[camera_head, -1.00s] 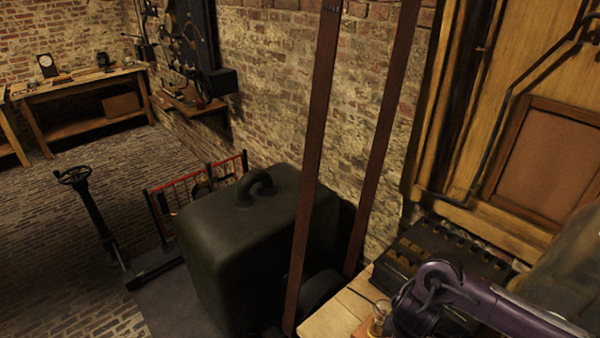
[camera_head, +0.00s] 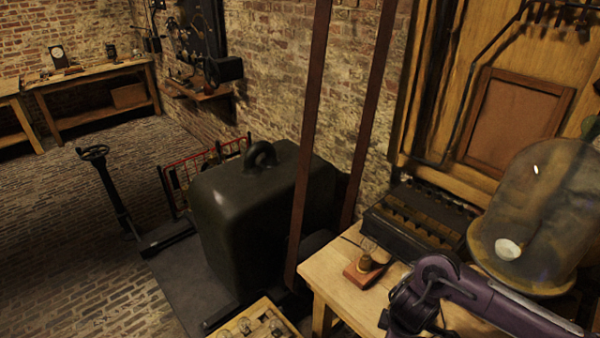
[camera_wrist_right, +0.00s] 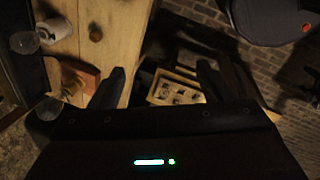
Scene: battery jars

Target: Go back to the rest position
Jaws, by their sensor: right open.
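My right arm, purple and dark, comes in from the right at the bottom of the head view, over the wooden table (camera_head: 323,278). In the right wrist view my right gripper (camera_wrist_right: 160,86) has its two dark fingers spread apart, with nothing between them. The table's edge (camera_wrist_right: 128,60) passes by the left finger. A wooden crate with several small glass jars (camera_wrist_right: 176,92) shows beyond, in the gap between the fingers. My left gripper is in neither view.
A bulb on a wooden base (camera_head: 364,268), a black battery box (camera_head: 415,222) and a large glass dome (camera_head: 530,215) stand on or by the table. The crate (camera_head: 243,325) is low in front.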

